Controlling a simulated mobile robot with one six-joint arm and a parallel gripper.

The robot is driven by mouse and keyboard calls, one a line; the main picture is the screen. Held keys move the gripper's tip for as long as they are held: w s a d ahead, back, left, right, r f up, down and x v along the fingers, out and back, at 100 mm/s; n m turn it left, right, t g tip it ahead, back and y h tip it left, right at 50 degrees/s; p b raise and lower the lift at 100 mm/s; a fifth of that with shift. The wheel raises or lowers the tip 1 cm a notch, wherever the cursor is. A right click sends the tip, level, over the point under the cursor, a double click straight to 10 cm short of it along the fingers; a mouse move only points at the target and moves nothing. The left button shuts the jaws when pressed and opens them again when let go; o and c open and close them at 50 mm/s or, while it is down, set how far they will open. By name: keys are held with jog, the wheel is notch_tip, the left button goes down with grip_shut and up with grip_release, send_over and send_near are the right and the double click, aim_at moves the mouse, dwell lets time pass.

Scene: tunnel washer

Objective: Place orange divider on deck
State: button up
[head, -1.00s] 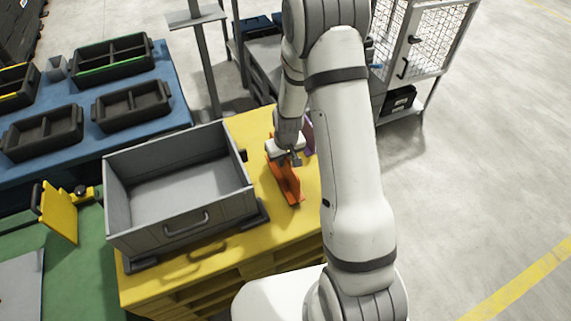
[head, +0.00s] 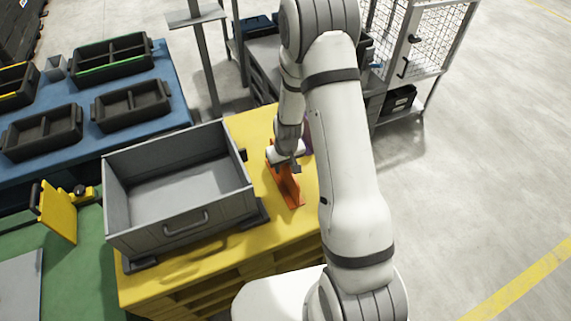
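The orange divider (head: 289,190) is on the yellow deck (head: 222,254), to the right of the grey drawer-like bin. It looks long and narrow, and its far part is partly covered by my gripper. My gripper (head: 285,168) is right at the divider's far upper part, seen from above and behind. The fingers are too small and covered to tell whether they are open or closed on the divider. I cannot tell whether the divider's underside fully touches the deck.
The grey bin (head: 117,205) fills the deck's left part. A purple item (head: 307,138) is partly hidden behind my arm. A blue table (head: 172,80) with black trays stands at the left, a green table (head: 85,270) at lower left. A mesh cage (head: 440,38) stands at the back right.

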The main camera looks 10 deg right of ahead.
jog(key=r, duration=0.4)
jog(key=s+r, duration=0.1)
jog(key=r, duration=0.7)
jog(key=shift+s+d+p, duration=0.15)
jog(key=shift+s+p, duration=0.2)
jog(key=shift+p, duration=0.05)
jog(key=s+d+r+m, duration=0.1)
jog(key=s+r+m, duration=0.1)
jog(key=s+r, duration=1.7)
jog(key=shift+s+d+r+t, duration=0.3)
jog(key=shift+s+r, duration=0.05)
jog(key=shift+s, duration=0.6)
